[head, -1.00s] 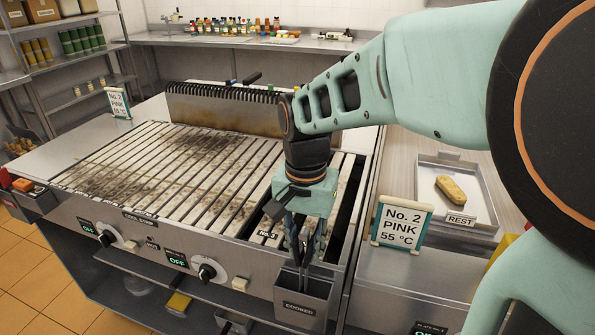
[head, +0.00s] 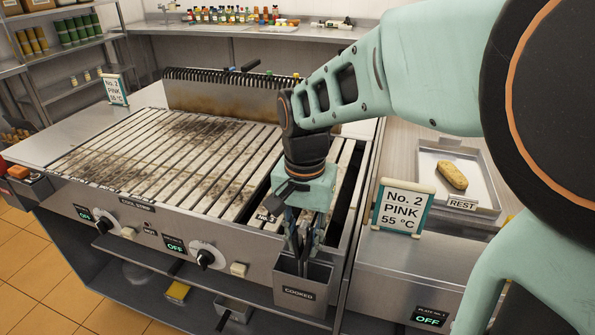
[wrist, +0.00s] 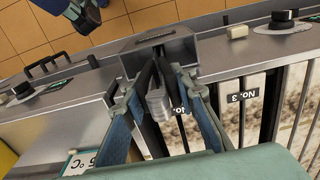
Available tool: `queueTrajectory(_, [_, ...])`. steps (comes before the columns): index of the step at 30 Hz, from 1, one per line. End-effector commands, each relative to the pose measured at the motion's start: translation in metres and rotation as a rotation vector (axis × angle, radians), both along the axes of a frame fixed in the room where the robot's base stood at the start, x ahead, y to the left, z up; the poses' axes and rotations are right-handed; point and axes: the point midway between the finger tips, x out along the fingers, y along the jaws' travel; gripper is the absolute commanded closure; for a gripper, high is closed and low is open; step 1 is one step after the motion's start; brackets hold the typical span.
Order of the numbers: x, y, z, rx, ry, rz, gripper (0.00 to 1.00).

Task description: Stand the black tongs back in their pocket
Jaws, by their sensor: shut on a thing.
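The black tongs (head: 298,238) hang upright between the fingers of my gripper (head: 303,246), which is shut on them. The steel pocket labelled COOKED (head: 301,293) is on the grill's front, straight below. The lower ends of the tongs reach the pocket's mouth and seem to pass inside; the front wall hides their tips. In the wrist view the tongs (wrist: 146,84) run from between the blue fingertips of my gripper (wrist: 158,90) towards the open pocket (wrist: 176,46). Whether they touch its walls or floor I cannot tell.
The slatted grill (head: 165,150) lies behind and left of the pocket, with control knobs (head: 206,257) along its front. A "No. 2 PINK 55 °C" sign (head: 403,207) stands close on the right. Behind it, a REST tray (head: 484,204) holds a browned piece of food (head: 452,175).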

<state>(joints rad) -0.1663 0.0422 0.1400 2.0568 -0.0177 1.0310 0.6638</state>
Motion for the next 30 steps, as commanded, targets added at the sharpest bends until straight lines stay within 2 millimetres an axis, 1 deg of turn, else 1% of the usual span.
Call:
queueTrajectory(18, [0.000, 0.000, -0.026, 0.000, 0.000, 0.000, 1.00])
queueTrajectory(27, [0.000, 0.000, -0.026, 0.000, 0.000, 0.000, 1.00])
queueTrajectory(28, [0.000, 0.000, -0.026, 0.000, 0.000, 0.000, 0.75])
queueTrajectory(30, [0.000, 0.000, -0.026, 0.000, 0.000, 0.000, 0.67])
